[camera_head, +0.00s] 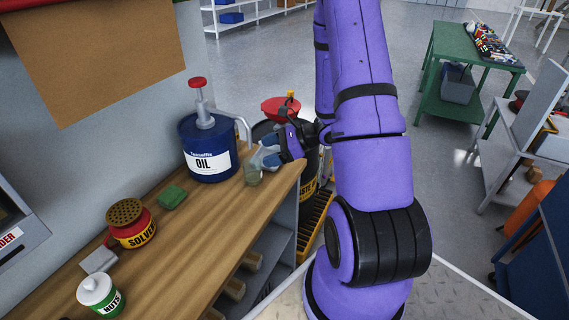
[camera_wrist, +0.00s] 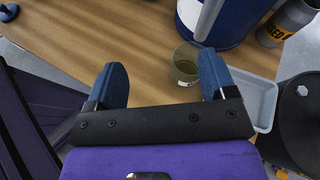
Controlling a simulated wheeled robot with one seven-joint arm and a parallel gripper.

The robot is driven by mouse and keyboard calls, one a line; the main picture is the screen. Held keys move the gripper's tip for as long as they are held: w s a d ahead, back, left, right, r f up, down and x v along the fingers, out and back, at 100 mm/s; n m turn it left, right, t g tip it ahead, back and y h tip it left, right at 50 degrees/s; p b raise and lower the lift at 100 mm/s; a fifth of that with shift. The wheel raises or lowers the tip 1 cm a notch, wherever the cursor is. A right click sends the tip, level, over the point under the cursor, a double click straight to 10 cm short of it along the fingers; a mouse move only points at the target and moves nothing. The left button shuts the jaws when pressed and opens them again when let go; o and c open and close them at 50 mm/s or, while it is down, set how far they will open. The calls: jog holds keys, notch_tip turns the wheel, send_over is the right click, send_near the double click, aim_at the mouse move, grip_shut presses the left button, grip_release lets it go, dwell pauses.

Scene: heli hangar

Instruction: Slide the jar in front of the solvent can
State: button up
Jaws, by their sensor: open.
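The red solvent can (camera_head: 131,236) with a yellow label and perforated brown top stands on the wooden bench at the left. A small greenish glass jar (camera_head: 253,177) stands near the bench's right end; it also shows in the wrist view (camera_wrist: 185,68). A white-lidded jar labelled NUTS (camera_head: 101,297) stands in front of the solvent can, at the lower left. My gripper (camera_head: 269,152) is open at the glass jar. In the wrist view, my gripper's blue fingers (camera_wrist: 164,67) are on either side of the glass jar, which is closer to the right finger. I cannot tell whether they touch.
The blue oil can (camera_head: 207,150) with a pump stands behind the glass jar. A green sponge (camera_head: 171,197) and a grey block (camera_head: 99,260) lie along the wooden bench (camera_head: 185,250). A pale tray (camera_wrist: 258,99) is right of my gripper. Bare bench runs along the front edge.

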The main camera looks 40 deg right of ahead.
aim_at(254, 169)
jog(key=d+f+m, duration=0.1)
jog(key=f, duration=0.1)
jog(key=d+f+m+t+h, duration=0.1)
jog(key=d+f+m, duration=0.1)
jog(key=s+d+f+m+t+h, duration=0.1)
jog(key=f, duration=0.1)
jog(key=shift+d+f, duration=0.4)
jog(key=x, duration=1)
jog(key=shift+w+a+f, duration=0.15)
jog(key=shift+w+f, duration=0.05)
jog(key=shift+w, duration=0.1)
jog(key=c, duration=0.8)
